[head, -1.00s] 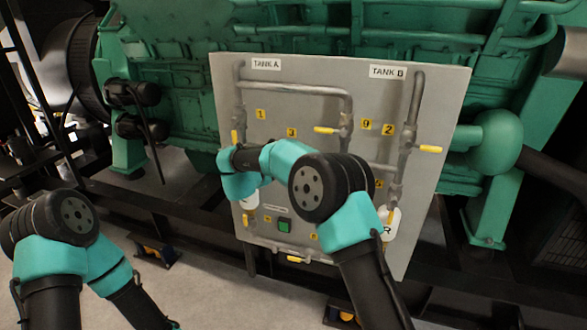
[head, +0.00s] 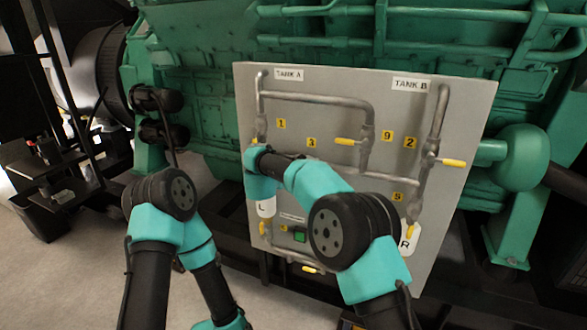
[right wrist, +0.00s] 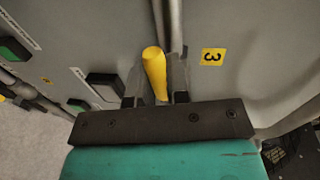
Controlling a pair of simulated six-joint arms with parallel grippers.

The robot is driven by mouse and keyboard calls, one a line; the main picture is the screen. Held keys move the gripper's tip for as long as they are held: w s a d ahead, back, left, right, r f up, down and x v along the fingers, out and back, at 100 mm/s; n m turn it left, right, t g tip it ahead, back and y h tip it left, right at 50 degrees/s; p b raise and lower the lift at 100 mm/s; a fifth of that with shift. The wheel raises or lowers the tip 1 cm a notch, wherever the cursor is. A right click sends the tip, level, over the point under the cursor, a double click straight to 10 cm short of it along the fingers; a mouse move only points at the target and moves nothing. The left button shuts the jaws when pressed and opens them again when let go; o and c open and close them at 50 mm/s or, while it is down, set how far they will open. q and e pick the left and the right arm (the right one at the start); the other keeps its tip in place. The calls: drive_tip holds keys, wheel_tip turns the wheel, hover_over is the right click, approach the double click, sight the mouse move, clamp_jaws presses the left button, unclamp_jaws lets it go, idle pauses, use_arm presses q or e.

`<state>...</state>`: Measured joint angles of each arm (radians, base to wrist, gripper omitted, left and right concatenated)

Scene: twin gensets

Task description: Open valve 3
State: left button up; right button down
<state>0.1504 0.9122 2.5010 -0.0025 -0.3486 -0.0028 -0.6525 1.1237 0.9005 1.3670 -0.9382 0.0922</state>
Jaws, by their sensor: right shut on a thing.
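The grey valve panel (head: 464,110) stands tilted in front of a green engine, with several yellow valve handles on its pipes. In the right wrist view a yellow valve handle (right wrist: 154,72) is between the fingers of my right gripper (right wrist: 156,88), which is shut on it. The yellow label 3 (right wrist: 213,58) is beside it, to the right; the label also shows in the head view (head: 311,142). In the head view my right arm reaches across the panel's left side and hides that gripper and the handle. My left gripper is out of view; only its arm shows.
Another yellow handle (head: 345,141) sits between labels 3 and 9. A further handle (head: 453,162) is on the TANK B pipe. A green button (head: 299,236) is low on the panel. Floor (head: 85,265) is clear at the lower left.

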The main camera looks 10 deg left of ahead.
drive_tip(key=c, duration=1.1)
unclamp_jaws()
drive_tip(key=v, duration=1.2)
